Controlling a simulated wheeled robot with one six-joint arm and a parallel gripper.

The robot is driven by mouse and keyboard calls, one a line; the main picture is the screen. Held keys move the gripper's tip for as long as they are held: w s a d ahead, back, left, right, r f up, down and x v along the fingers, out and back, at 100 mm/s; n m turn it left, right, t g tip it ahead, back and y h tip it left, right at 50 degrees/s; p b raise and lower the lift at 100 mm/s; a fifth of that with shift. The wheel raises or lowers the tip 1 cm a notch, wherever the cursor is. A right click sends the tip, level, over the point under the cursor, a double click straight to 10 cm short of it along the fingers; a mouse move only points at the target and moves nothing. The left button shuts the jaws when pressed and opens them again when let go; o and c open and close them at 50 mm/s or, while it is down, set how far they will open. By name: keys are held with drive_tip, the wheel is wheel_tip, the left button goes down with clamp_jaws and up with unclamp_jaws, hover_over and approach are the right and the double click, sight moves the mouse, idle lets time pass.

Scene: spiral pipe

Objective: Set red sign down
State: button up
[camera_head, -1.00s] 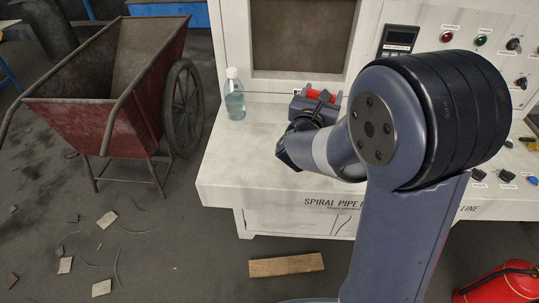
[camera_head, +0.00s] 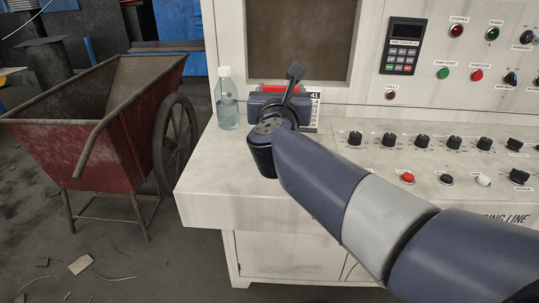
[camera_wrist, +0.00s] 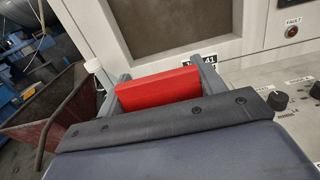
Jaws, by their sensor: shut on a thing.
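The red sign (camera_wrist: 158,90) is a red block held between the two grey fingers of my gripper (camera_wrist: 160,80) in the wrist view. In the head view a strip of the red sign (camera_head: 281,88) shows behind my gripper (camera_head: 280,94), over the back of the white console ledge (camera_head: 215,170). My gripper is shut on the sign. My wrist hides the sign's lower part, so I cannot tell whether it touches the ledge.
A clear bottle (camera_head: 228,105) stands just left of my gripper. A number label (camera_head: 314,98) is just right of it. Knobs and buttons (camera_head: 422,141) cover the ledge to the right. A red wheelbarrow (camera_head: 85,150) stands left. The ledge's front left is clear.

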wheel_tip(320, 180, down, 10)
drive_tip(key=b, duration=0.4)
drive_tip(key=shift+r, duration=0.2)
drive_tip(key=shift+f, duration=0.1)
drive_tip(key=shift+f, duration=0.1)
drive_tip(key=o, duration=1)
drive_tip(key=shift+s+r, duration=0.15)
drive_tip(key=shift+r, duration=0.1)
drive_tip(key=s, duration=0.4)
drive_tip(key=s+p, duration=0.1)
drive_tip(key=s, duration=0.6)
drive_tip(key=shift+s+a+f+p, duration=0.1)
drive_tip(key=shift+s+a+p, duration=0.15)
drive_tip(key=shift+s+p, duration=0.1)
